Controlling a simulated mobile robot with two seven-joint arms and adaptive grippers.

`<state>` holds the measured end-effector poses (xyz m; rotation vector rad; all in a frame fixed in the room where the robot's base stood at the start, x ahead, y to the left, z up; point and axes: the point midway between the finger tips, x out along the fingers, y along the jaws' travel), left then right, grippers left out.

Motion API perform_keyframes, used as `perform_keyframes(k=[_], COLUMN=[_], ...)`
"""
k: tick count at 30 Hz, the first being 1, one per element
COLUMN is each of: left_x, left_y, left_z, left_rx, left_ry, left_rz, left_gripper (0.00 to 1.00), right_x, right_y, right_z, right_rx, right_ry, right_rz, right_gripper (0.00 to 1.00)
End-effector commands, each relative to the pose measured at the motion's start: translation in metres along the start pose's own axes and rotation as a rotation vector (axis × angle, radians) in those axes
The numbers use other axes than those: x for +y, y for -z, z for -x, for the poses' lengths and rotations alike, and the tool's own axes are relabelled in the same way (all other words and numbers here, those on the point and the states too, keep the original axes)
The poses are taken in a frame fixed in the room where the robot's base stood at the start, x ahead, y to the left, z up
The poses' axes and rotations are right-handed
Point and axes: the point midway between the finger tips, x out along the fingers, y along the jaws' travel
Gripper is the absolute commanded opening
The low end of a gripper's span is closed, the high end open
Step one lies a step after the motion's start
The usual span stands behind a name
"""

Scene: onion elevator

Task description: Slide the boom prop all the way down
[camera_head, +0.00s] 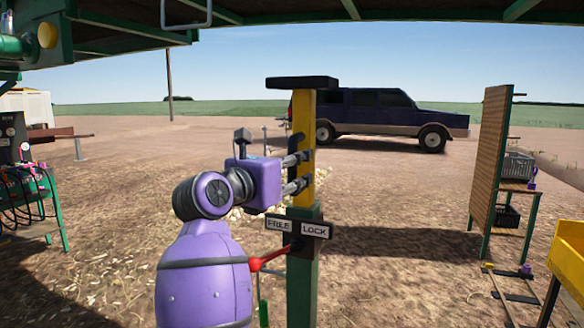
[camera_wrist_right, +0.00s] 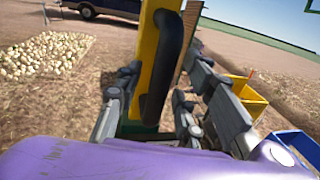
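The boom prop is an upright post: a yellow inner bar (camera_head: 303,122) with a black cap plate (camera_head: 302,83) stands in a green outer tube (camera_head: 303,275). A black handle (camera_wrist_right: 166,62) is on the yellow bar. My right gripper (camera_head: 300,172) is at the bar just above the green tube. In the right wrist view its fingers (camera_wrist_right: 160,105) stand apart on both sides of the handle, with gaps showing. A FREE/LOCK sign (camera_head: 297,228) is on the tube, with a red lever (camera_head: 268,260) pointing left, below FREE. My left gripper is not in view.
A dark pickup (camera_head: 375,115) stands behind. A wooden-backed shelf (camera_head: 492,150) with crates and a yellow bin (camera_head: 568,255) are on the right. A stand with hoses (camera_head: 25,185) is at left. Green framework (camera_head: 130,28) crosses overhead. An onion pile (camera_wrist_right: 45,55) lies on the ground.

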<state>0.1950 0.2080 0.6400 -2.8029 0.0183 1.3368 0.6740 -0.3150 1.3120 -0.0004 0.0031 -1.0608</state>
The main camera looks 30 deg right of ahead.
Motion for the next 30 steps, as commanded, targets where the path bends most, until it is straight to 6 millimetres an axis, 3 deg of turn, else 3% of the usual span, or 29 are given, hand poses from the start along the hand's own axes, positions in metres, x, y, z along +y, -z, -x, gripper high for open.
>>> perform_keyframes(k=[5,15,21,30], left_x=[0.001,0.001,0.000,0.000], left_y=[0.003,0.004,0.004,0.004], left_z=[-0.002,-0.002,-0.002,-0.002], left_rx=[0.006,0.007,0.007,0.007], left_ry=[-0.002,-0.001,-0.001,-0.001], left_rz=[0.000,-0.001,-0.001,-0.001], left_gripper=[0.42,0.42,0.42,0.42], right_x=[0.001,0.001,0.000,0.000], right_y=[0.000,0.001,0.001,0.000], right_z=[0.011,0.080,0.110,0.121], right_rx=[0.000,0.002,0.002,0.000], right_ry=[-0.003,-0.004,-0.002,0.000], right_rz=[-0.001,-0.001,0.000,0.000], right_gripper=[0.36,0.36,0.36,0.36])
